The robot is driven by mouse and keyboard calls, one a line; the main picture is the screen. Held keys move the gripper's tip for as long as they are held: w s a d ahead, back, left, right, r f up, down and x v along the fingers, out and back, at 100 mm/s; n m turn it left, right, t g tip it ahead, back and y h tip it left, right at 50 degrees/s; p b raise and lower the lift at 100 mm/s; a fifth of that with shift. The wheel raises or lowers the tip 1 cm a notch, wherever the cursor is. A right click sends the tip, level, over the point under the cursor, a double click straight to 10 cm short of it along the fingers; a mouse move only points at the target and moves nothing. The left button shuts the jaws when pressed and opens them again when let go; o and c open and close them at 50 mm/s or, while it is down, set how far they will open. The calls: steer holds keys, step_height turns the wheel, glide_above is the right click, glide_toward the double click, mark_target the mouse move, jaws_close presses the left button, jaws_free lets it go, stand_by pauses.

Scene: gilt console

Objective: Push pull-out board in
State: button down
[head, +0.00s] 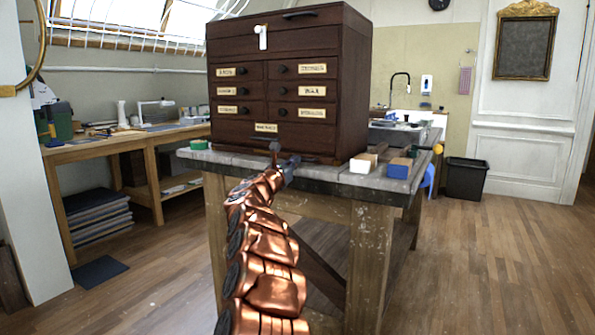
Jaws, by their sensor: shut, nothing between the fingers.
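A dark wooden chest of drawers (290,90) stands on a worn grey-topped workbench (192,154). Its several small drawers and its wide bottom drawer (300,135) look closed, with cream labels on their fronts. A thin wooden edge runs along the foot of the chest; I cannot tell how far any pull-out board there sticks out, since my gripper and arm hide part of it. My gripper (287,167) is shut and empty at the bench's front edge, low in front of the chest. I cannot tell whether it touches anything.
A side table (95,150) stands at left, a black bin (466,179) at right.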

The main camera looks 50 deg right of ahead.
steer(key=shift+s+d+f, duration=0.2)
steer(key=shift+d+f, duration=0.05)
steer(key=shift+d, duration=0.2)
steer(key=shift+x, duration=0.75)
steer(key=shift+s+r, duration=0.2)
steer(key=shift+s, duration=0.05)
steer(key=shift+s+a+f+b, duration=0.1)
steer(key=shift+a+f+b, duration=0.2)
steer(key=shift+b, duration=0.45)
steer(key=b+v, duration=0.3)
steer(key=v, duration=1)
steer(key=shift+w+a, duration=0.25)
steer(key=shift+w, duration=0.1)
